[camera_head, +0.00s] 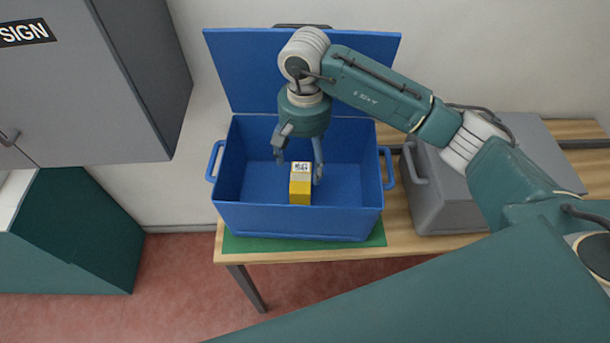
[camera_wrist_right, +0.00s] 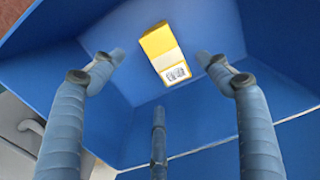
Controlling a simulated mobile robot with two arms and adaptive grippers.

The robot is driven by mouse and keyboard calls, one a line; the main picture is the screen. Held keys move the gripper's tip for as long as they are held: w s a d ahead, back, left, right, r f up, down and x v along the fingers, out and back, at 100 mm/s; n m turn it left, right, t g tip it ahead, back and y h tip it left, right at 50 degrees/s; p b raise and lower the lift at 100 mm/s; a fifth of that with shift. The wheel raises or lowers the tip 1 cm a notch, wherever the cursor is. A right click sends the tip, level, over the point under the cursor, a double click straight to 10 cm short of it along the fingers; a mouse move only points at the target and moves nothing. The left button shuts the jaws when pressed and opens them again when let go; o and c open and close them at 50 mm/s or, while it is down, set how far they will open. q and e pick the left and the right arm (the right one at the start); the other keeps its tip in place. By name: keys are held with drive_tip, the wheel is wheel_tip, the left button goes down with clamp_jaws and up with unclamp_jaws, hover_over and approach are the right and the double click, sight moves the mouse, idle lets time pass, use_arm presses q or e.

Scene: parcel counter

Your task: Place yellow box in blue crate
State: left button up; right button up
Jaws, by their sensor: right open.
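The yellow box (camera_head: 300,190), with a white label on it, is inside the open blue crate (camera_head: 235,217), near its front wall. In the right wrist view the yellow box (camera_wrist_right: 161,47) lies on the blue surface within the crate (camera_wrist_right: 150,85), beyond the fingertips. My right gripper (camera_head: 299,172) is over the crate, pointing down with its fingers spread. In the wrist view its fingers (camera_wrist_right: 160,75) are apart with nothing between them. I cannot tell whether any finger touches the box. My left gripper is not in view.
The blue crate's lid (camera_head: 240,75) stands open at the back. The crate is on a green mat (camera_head: 245,244) on a wooden table (camera_head: 420,244). A grey closed case (camera_head: 440,205) stands to the right. A grey cabinet (camera_head: 90,110) is at the left.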

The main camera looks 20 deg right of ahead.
drive_tip(key=shift+r, duration=1.3)
